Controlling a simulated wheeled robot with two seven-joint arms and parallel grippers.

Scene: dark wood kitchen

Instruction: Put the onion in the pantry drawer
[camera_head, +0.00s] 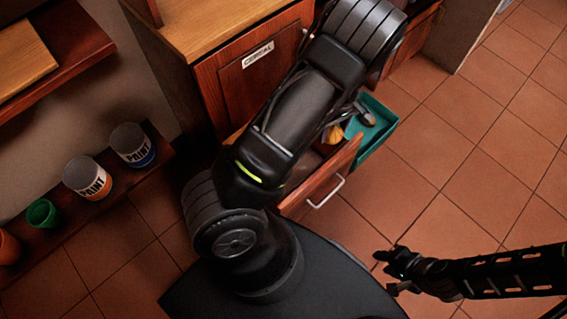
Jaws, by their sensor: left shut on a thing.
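The yellow-brown onion (333,134) shows at the end of my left arm, partly hidden by it. My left gripper (346,122) is shut on the onion, above or inside the open drawer; the exact height is hard to tell. The open wooden drawer (328,178) has a metal handle on its front, and my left arm covers much of its inside. My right gripper (386,272) is at the lower right, open and empty above the tiled floor.
A teal bin (383,131) stands just beyond the drawer. A cabinet labelled "CEREAL" (258,57) is behind my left arm. Paint cans (88,178) and a green cup (43,214) stand on a low shelf at left. The floor at right is clear.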

